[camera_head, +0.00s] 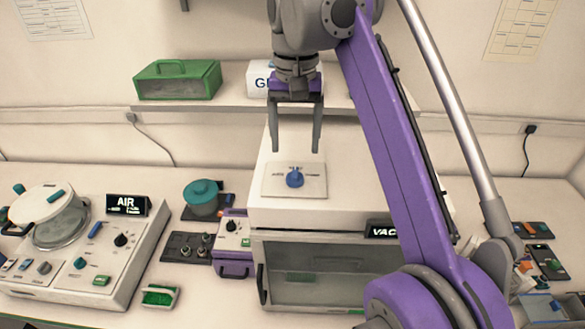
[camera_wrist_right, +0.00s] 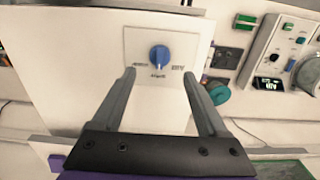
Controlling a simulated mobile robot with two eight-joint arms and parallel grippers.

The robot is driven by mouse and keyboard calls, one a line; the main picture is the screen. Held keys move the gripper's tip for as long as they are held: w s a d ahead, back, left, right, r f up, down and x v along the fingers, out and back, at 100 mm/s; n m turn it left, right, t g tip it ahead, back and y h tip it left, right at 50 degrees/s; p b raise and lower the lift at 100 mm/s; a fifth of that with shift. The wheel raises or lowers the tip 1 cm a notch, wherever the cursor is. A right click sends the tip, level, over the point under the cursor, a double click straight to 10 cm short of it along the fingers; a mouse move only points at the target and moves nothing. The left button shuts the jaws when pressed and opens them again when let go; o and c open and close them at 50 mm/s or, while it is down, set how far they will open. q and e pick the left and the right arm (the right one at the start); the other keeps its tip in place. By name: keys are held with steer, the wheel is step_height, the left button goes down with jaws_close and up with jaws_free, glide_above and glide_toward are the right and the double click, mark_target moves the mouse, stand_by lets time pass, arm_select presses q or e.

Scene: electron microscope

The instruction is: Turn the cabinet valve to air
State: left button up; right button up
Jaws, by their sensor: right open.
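The cabinet valve is a blue knob (camera_head: 295,179) on a pale square plate (camera_head: 312,190) on top of the white cabinet (camera_head: 262,215). In the right wrist view the knob (camera_wrist_right: 159,57) sits on its plate (camera_wrist_right: 140,38) beyond the fingertips, with small labels around it that I cannot read surely. A black display on the cabinet front reads VAC (camera_head: 382,231). My right gripper (camera_head: 297,150) is open and empty, above and behind the knob, fingers pointing down. In the wrist view its fingers (camera_wrist_right: 160,72) stand apart on either side of the knob, not touching it. My left gripper is not in view.
A shelf (camera_head: 235,107) with a green case (camera_head: 178,80) and a white box (camera_head: 262,78) is behind. A console with an AIR display (camera_head: 127,205) stands left. A teal-lidded pot (camera_head: 202,196) and a purple box (camera_head: 233,243) stand beside the cabinet. My right arm covers the cabinet's right side.

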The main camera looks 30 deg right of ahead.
mark_target(295, 172)
step_height(295, 172, down, 6)
steer(key=shift+s+f+b, duration=0.1)
steer(key=shift+b, duration=0.45)
steer(key=shift+f, duration=0.45)
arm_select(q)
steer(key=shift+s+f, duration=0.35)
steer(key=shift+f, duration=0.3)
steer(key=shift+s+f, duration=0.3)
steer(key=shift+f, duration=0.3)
arm_select(e)
jaws_close()
